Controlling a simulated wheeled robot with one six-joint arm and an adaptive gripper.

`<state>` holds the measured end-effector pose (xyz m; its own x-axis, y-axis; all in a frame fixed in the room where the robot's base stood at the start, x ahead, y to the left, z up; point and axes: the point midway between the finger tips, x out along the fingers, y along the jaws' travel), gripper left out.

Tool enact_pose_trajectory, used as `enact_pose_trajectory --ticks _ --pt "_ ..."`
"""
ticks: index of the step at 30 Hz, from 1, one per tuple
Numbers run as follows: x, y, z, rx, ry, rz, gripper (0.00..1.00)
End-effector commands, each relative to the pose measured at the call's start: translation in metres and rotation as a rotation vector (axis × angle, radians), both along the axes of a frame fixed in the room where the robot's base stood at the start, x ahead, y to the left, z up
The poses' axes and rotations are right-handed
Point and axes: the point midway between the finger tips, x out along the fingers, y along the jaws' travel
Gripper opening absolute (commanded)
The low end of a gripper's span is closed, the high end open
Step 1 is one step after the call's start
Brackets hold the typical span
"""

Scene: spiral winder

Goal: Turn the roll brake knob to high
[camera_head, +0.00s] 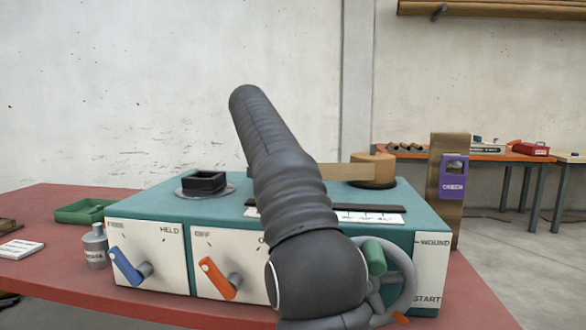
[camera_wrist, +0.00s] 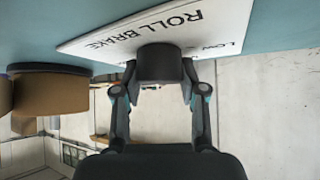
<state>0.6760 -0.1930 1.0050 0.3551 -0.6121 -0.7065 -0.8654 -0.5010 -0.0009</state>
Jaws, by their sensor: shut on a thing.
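The roll brake knob (camera_wrist: 160,62) is a dark, round knob in the wrist view. It stands on a white plate (camera_wrist: 200,22) lettered ROLL BRAKE, with LOW readable beside the knob and the rest of the scale cut off or hidden. My gripper (camera_wrist: 162,80) has one finger on each side of the knob and is shut on it. The knob's pointer does not show, so its setting cannot be read. In the head view my arm hides the knob and my gripper.
The teal winder (camera_head: 160,200) stands on a red table (camera_head: 50,205). Its front has a blue lever (camera_head: 125,266), an orange lever (camera_head: 216,277) and a grey handwheel (camera_head: 405,275). A bottle (camera_head: 95,248) and green tray (camera_head: 85,211) stand left. A brown roll (camera_head: 372,168) is behind.

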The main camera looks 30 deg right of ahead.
Motion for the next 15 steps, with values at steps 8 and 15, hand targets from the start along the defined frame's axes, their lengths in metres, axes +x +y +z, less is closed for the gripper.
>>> enact_pose_trajectory --ticks 8,15 --pt "-0.001 -0.0006 -0.0017 0.001 0.006 -0.002 0.67" --pt "-0.0005 0.0004 -0.0007 0.0 0.003 0.0 0.67"
